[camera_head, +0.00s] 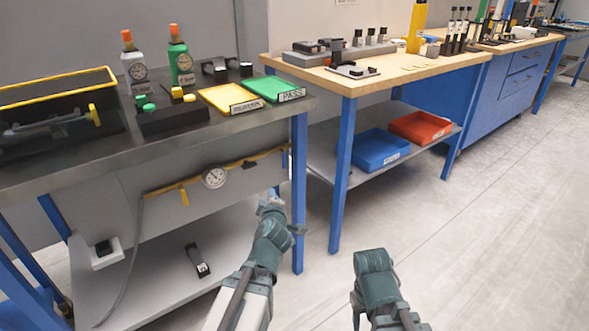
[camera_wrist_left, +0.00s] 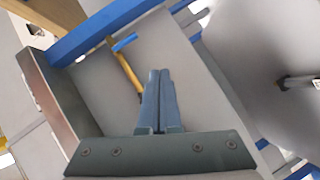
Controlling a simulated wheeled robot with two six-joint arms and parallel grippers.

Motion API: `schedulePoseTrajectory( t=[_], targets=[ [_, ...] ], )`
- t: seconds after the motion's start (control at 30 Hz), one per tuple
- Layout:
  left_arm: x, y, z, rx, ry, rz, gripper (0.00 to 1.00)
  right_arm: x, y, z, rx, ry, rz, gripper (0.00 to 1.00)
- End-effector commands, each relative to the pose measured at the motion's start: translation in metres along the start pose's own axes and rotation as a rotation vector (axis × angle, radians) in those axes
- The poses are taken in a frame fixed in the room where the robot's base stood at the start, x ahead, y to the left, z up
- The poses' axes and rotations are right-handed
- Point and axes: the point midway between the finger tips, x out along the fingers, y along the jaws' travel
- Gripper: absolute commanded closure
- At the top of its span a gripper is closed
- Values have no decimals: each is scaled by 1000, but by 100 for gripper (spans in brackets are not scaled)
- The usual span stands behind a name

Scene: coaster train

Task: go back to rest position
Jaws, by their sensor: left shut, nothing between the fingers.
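My left gripper (camera_head: 272,203) is at the front of the left workbench, near its blue corner leg, below the tabletop edge. In the left wrist view its two fingers (camera_wrist_left: 160,100) lie closed together, with nothing between them. My right arm (camera_head: 375,280) shows at the bottom, right of centre, over open floor. Its gripper cannot be made out.
The dark left workbench (camera_head: 225,127) has a blue leg (camera_head: 299,190) close to my left gripper. A gauge (camera_head: 214,177) with a yellow-handled pipe is on its front. A wooden bench (camera_head: 350,86) stands behind, with blue (camera_head: 381,150) and red (camera_head: 420,127) trays below. Floor at right is clear.

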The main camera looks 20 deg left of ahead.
Motion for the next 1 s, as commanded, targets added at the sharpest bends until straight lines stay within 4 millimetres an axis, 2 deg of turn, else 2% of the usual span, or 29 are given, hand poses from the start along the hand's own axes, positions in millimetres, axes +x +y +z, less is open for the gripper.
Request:
schedulePoseTrajectory(
  t=[0.13,0.23,0.37,0.47,0.57,0.7,0.8,1.0],
  targets=[
    [-2,-4,4,35,-2,-27,100,0,0,0,0,0,0,50],
    [-7,-17,15,140,-17,-101,100,-1,0,0,0,0,0,50],
    [-23,-47,41,372,-94,-262,100,-2,0,0,0,0,0,50],
    [-42,-71,66,576,-209,-381,100,-3,0,0,1,0,0,50],
    [-67,-95,92,785,-367,-479,100,-4,1,0,1,0,0,50],
    [-111,-123,126,1073,-646,-559,100,-6,1,0,1,0,1,50],
    [-142,-137,146,1245,-847,-570,100,-6,1,0,1,0,1,50],
    [-198,-155,171,1501,-1207,-515,100,-7,1,1,2,-1,1,50]
  ],
)
